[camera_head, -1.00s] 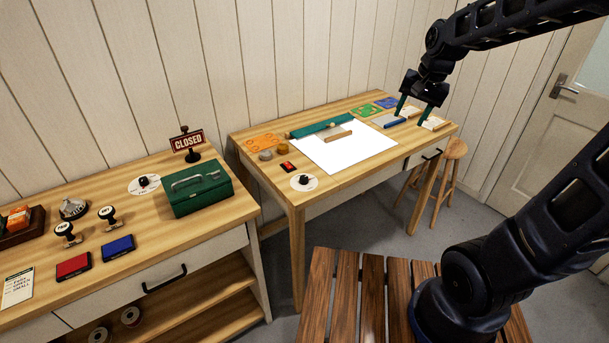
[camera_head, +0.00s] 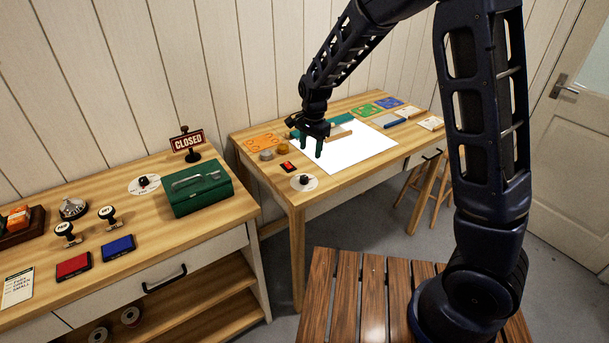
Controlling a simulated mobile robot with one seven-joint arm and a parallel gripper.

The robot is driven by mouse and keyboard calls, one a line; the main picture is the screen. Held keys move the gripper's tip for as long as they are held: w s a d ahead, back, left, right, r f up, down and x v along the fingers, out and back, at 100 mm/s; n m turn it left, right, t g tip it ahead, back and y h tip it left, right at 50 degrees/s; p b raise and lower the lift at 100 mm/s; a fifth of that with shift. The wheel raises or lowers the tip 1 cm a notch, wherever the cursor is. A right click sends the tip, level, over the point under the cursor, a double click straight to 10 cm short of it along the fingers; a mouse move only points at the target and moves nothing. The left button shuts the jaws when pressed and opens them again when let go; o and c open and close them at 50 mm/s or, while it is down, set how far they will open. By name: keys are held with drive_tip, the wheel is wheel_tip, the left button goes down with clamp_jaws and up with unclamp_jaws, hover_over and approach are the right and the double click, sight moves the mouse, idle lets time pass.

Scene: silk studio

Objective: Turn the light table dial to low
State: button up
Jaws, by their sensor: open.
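The light table (camera_head: 362,154) is a bright white panel set in the right wooden table. A black dial knob on a round white plate (camera_head: 304,183) sits at that table's front left corner, close to a small red switch (camera_head: 286,167). The dial's markings are too small to read. A second black knob on a round white plate (camera_head: 144,184) sits on the left table.
A green toolbox (camera_head: 197,190) and a CLOSED sign (camera_head: 187,142) stand on the left table. Orange, green and blue stencils, small jars (camera_head: 266,155) and a green bar lie around the panel.

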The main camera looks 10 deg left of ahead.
sight(304, 177)
drive_tip(key=f, duration=0.4)
drive_tip(key=a+f, duration=0.1)
drive_tip(key=f, duration=0.3)
drive_tip(key=a+f, duration=0.1)
drive_tip(key=f, duration=0.3)
drive_tip(key=c, duration=1)
drive_tip(key=shift+o, duration=0.2)
